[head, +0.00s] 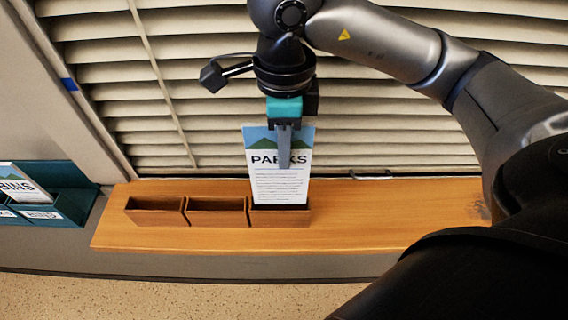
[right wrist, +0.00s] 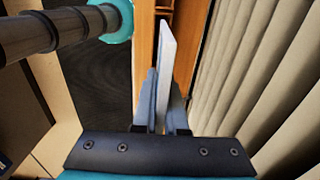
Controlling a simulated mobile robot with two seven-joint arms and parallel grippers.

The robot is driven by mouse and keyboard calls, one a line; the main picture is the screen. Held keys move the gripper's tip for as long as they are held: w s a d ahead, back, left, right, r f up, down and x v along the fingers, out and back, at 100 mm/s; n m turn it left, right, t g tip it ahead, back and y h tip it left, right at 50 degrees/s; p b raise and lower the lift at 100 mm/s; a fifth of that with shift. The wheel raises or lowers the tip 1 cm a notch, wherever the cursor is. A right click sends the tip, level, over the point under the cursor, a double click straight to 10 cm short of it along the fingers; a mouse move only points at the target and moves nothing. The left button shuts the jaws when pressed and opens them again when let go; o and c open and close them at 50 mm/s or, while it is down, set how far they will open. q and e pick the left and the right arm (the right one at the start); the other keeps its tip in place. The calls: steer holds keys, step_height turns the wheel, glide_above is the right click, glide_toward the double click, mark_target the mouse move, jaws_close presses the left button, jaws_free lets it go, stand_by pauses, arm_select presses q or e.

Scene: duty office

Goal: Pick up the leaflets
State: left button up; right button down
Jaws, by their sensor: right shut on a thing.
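The leaflets (head: 280,185), white with a blue and green top and the word PARKS, stand upright at the right compartment of the wooden holder (head: 280,217). Their lower edge meets the front wall of that compartment; I cannot tell how deep they sit. My right gripper (head: 284,155) comes from above and is shut on their upper part, one finger across the front. In the right wrist view the leaflets (right wrist: 166,50) show edge-on as a thin white slab between the two fingers (right wrist: 161,100). My left gripper is not in view.
The left (head: 155,212) and middle (head: 217,212) compartments look empty. The wooden shelf (head: 380,225) is clear to the right. Window blinds (head: 400,130) stand close behind. A teal rack (head: 70,208) with BINS leaflets (head: 20,185) is at the far left.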

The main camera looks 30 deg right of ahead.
step_height(320, 180, up, 14)
steer(key=shift+f+p, duration=0.15)
steer(key=shift+p, duration=1.05)
steer(key=c, duration=1.6)
jaws_free()
